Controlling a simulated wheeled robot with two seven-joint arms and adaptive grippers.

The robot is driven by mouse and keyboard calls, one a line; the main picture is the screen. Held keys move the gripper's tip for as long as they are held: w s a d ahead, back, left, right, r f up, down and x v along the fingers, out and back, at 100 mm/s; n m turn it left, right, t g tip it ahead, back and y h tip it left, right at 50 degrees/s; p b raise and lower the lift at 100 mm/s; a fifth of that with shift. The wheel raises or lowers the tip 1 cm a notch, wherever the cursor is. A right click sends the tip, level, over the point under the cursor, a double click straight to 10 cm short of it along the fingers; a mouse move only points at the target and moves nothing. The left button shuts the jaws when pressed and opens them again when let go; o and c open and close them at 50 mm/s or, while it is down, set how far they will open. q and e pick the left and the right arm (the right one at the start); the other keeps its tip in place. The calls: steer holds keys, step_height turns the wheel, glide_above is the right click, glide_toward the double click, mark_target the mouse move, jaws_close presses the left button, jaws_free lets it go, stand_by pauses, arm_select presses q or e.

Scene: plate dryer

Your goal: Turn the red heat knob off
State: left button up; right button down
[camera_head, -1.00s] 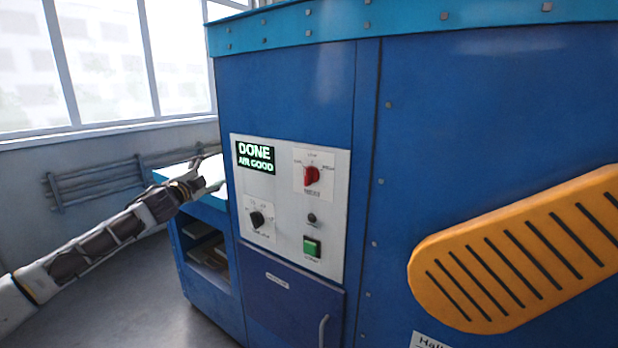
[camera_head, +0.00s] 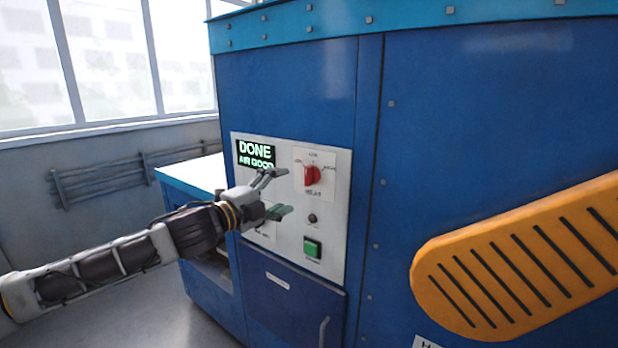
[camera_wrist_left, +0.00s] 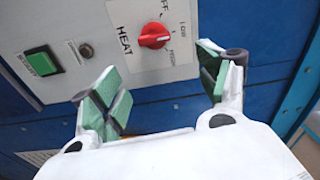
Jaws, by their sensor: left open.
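The red heat knob (camera_head: 312,175) sits on the white control panel (camera_head: 330,225) at its upper right. In the left wrist view the knob (camera_wrist_left: 153,35) is beside the word HEAT, with position labels around it; its exact setting is hard to read. My left gripper (camera_head: 281,192) is open and empty, to the left of the knob in the head view, with its fingers pointing toward it. In the wrist view the open fingers (camera_wrist_left: 163,82) lie below the knob, one to each side, apart from it. My right gripper is not in view.
A display (camera_head: 255,154) reads DONE AIR GOOD. A green button (camera_head: 312,247) and a small dark round part (camera_head: 312,218) sit below the knob. The black knob at lower left is hidden behind my gripper. An orange slotted guard (camera_head: 520,255) stands out at right.

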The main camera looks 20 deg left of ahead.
arm_select(q)
steer(key=shift+w+a+f+m+y, duration=0.25)
steer(key=shift+a+m+y, duration=0.05)
steer(key=shift+a, duration=0.2)
steer(key=shift+w, duration=0.15)
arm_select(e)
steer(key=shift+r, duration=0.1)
arm_select(q)
steer(key=p, duration=0.2)
glide_toward(306, 177)
steer(key=shift+w, duration=1.2)
steer(key=shift+w+d, duration=0.85)
steer(key=shift+w, duration=0.05)
steer(key=shift+p+x, duration=0.45)
steer(key=shift+x, duration=2.5)
steer(key=shift+w, duration=0.25)
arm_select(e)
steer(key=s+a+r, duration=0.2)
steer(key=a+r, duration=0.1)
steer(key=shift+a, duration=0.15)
